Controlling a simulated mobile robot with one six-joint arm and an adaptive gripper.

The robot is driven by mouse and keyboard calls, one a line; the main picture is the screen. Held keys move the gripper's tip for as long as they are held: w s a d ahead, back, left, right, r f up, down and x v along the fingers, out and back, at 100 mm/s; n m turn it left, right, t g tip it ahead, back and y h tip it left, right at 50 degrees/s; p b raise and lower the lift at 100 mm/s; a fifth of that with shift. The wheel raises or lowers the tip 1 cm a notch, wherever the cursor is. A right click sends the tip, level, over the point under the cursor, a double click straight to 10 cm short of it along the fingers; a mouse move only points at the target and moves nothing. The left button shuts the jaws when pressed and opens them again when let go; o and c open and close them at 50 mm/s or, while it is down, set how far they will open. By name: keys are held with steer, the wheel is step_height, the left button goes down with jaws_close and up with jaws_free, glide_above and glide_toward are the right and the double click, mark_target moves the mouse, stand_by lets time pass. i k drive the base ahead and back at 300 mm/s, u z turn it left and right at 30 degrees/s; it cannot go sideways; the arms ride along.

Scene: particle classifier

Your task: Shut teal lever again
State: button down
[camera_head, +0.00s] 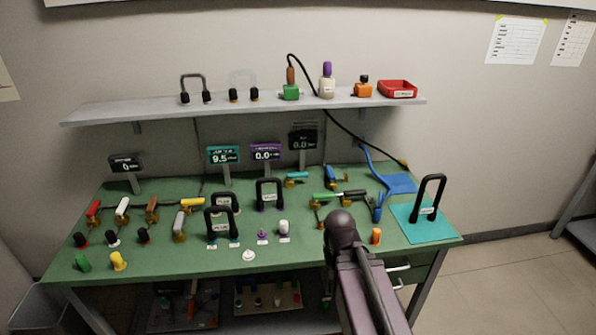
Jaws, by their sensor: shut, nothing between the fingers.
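The teal lever (298,175) is a short light-blue handle on a small brass valve at the back middle of the green bench. It lies roughly level, pointing left to right in the picture. A teal-framed meter (223,155) behind the bench's middle reads about 9.5. My arm rises from the lower right of centre and its dark rounded end part shows in front of the bench. My gripper's fingers do not show. Nothing of mine is seen touching the teal lever.
A purple meter (265,152) and a black meter (303,140) stand nearby. A blue lever (332,173) is right of the teal one; green (325,196) and black (355,193) levers are in front. Black-handled loops (268,190) stand left. A shelf (250,107) overhangs the back.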

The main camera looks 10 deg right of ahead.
mark_target(289, 176)
steer(key=i, duration=1)
steer(key=u, duration=0.05)
